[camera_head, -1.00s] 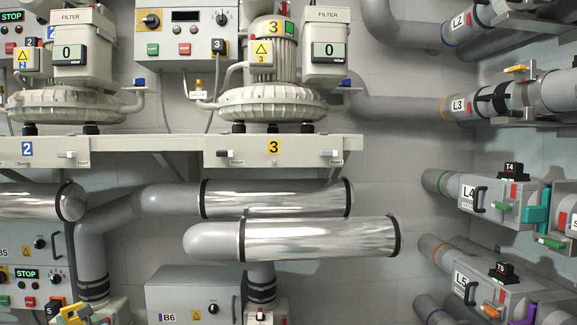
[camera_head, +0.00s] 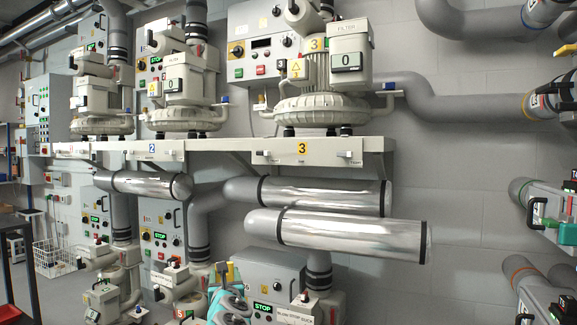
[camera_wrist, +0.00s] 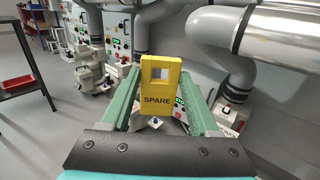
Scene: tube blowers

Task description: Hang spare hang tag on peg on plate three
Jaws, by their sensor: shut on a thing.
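My gripper (camera_wrist: 160,82) is shut on the yellow spare hang tag (camera_wrist: 158,100). The tag is upright between the green fingers, with a square hole near its top and the word SPARE facing the wrist camera. In the head view, my gripper shows low in the middle, with a yellow bit of the tag (camera_head: 233,271). Plate three (camera_head: 321,155), marked with a yellow 3, is on the shelf front, up and to the right of my gripper. Small light fittings stick out at its left and right; I cannot tell which is the peg. The gripper is well apart from the plate.
Two shiny clad pipes (camera_head: 340,232) run below plate three, between it and my gripper's height. A blower (camera_head: 322,105) stands above the plate. Plate two (camera_head: 158,152) is further left. Valves and pipes (camera_head: 545,225) line the right wall. Open floor (camera_wrist: 25,130) shows at left.

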